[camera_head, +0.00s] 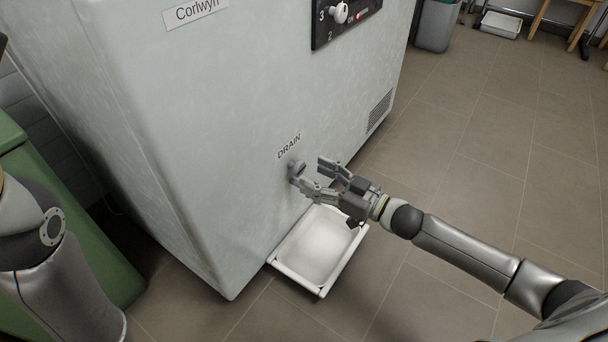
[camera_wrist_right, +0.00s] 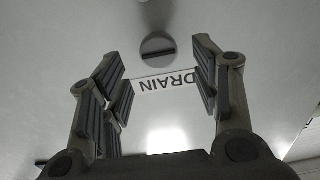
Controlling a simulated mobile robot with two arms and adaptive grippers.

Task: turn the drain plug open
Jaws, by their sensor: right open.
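The drain plug (camera_head: 296,168) is a grey round knob low on the white dryer (camera_head: 230,120), just under the DRAIN label (camera_head: 289,146). In the right wrist view the plug (camera_wrist_right: 158,47) is a dark disc with a straight bar across it, beyond the fingertips and between them. The bar lies roughly level in that view. My right gripper (camera_head: 312,172) is open and empty, its fingers pointing at the plug; the right wrist view shows its spread fingers (camera_wrist_right: 163,78). It appears apart from the plug. My left gripper is out of view; only my left arm shows.
A white tray (camera_head: 283,262) lies on the floor below the plug, under my right gripper. A control panel (camera_head: 346,18) with a white knob is higher on the dryer. A green cabinet (camera_head: 85,225) stands at left. The tiled floor (camera_head: 470,150) at right is clear.

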